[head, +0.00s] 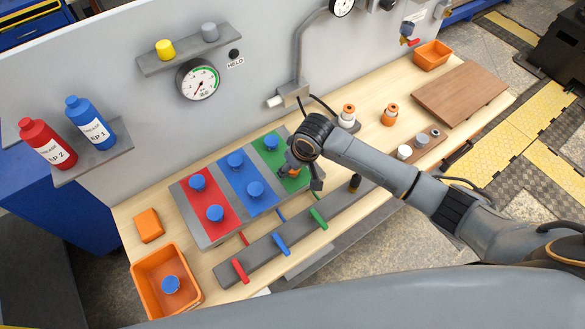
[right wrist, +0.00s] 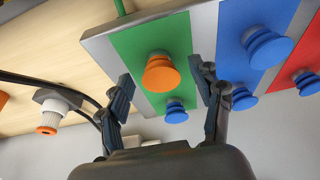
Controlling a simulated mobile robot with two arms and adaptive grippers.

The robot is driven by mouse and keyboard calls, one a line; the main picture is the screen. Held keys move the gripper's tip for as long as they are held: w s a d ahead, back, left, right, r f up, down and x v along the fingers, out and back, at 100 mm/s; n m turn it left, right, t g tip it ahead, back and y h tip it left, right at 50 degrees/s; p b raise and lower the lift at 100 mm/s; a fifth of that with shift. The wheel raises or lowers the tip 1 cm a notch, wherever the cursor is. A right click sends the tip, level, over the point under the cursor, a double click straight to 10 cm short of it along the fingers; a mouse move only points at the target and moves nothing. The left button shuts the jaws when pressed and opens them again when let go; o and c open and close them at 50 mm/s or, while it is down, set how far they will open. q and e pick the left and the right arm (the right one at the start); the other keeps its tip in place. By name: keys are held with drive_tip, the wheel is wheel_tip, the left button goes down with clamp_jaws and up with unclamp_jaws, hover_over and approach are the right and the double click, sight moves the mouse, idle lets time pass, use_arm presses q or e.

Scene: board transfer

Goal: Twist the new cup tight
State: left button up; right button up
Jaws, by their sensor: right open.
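The orange suction cup (right wrist: 161,72) sits on the green strip of the board (right wrist: 122,45). It also shows in the head view (head: 294,173), partly covered by my right gripper (head: 301,178). My right gripper (right wrist: 163,88) is open, with one finger on each side of the orange cup in the wrist picture. A gap shows between the cup and both fingers, and how deep the cup lies between them is hard to tell. A blue cup (head: 271,143) shares the green strip. More blue cups are on the blue and red strips. My left gripper is not in view.
An orange bin (head: 143,280) at the lower left holds a blue cup (head: 170,285). A grey bar (head: 262,252) with coloured levers lies in front of the board. Orange-topped fittings (head: 390,114), a brown board (head: 440,100) and an orange tray (head: 433,50) stand at the right.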

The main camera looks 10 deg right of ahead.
drive_tip(key=v, duration=1.2)
